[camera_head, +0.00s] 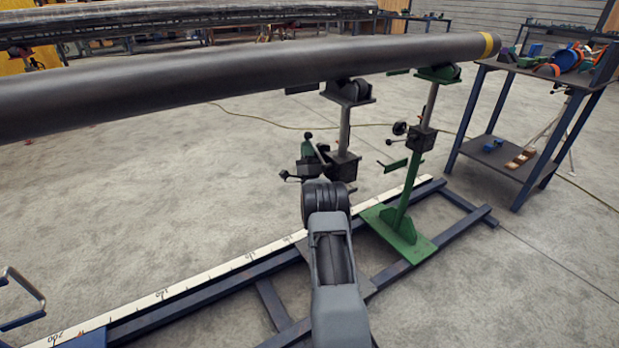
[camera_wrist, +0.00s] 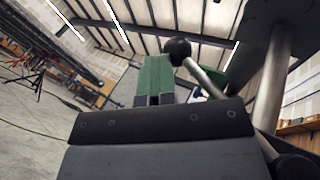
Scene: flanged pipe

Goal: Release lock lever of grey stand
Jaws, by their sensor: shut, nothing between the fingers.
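The grey stand (camera_head: 344,128) stands under the pipe, with a dark clamp block (camera_head: 343,166) on its post. The wrist view shows its grey post (camera_wrist: 272,90) at the right. A lever with a grey rod (camera_wrist: 207,82) and a black ball knob (camera_wrist: 180,48) sits left of the post. My gripper (camera_head: 323,152) is beside the clamp block. In the wrist view my green-tipped gripper (camera_wrist: 156,64) is shut and empty. The knob is right at the fingertips; I cannot tell if they touch.
The long dark pipe (camera_head: 240,75) lies across above my arm. A green stand (camera_head: 404,210) stands to the right of the grey one. Blue rails (camera_head: 200,304) with a white scale (camera_head: 180,291) run along the floor. A workbench (camera_head: 520,130) is at right.

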